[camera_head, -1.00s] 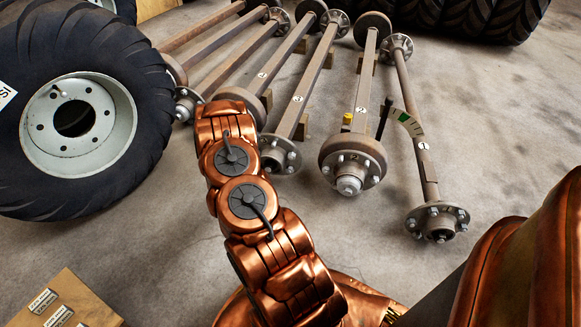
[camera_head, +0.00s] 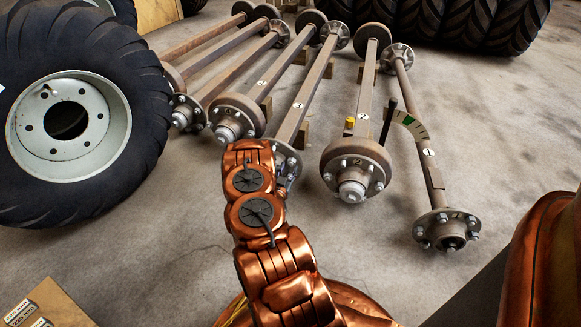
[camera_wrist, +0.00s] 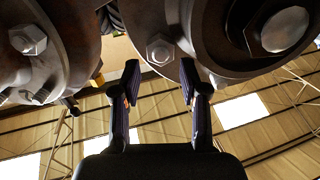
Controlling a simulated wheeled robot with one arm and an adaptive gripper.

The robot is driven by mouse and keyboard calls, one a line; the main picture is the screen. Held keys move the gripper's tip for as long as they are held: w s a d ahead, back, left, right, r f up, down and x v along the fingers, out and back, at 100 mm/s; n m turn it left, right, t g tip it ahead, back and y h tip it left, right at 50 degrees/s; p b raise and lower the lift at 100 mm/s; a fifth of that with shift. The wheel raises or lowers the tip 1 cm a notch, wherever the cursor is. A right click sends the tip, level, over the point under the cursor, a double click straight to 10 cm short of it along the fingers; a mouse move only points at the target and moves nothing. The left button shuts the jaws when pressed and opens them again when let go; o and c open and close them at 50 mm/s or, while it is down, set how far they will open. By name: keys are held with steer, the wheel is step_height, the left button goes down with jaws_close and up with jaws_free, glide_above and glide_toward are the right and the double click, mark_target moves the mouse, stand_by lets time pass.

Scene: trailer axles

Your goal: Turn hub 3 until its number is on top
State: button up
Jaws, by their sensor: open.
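Hub 3 (camera_head: 289,160) is at the near end of the axle labelled 3 (camera_head: 298,105), partly hidden behind my arm in the head view. I cannot make out a number on its face. In the wrist view, which looks up toward the roof, the large hub with a round centre at upper right appears to be hub 3 (camera_wrist: 232,22). My gripper (camera_wrist: 161,74) is open, its two dark fingers apart just below the hub rim. A wheel nut (camera_wrist: 160,50) shows in the gap between the fingertips. I cannot tell whether they touch it.
Hub 2 (camera_head: 355,168) is close on the right; it appears at upper left in the wrist view (camera_wrist: 45,60). Hub 1 (camera_head: 446,230) lies farther right. Another drum hub (camera_head: 236,118) is close on the left. A big tyre (camera_head: 140,120) stands left.

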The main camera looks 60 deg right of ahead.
mark_target(291, 163)
steer(key=shift+b+x, duration=0.5)
steer(key=shift+x, duration=1.25)
steer(key=shift+c, duration=0.2)
jaws_close()
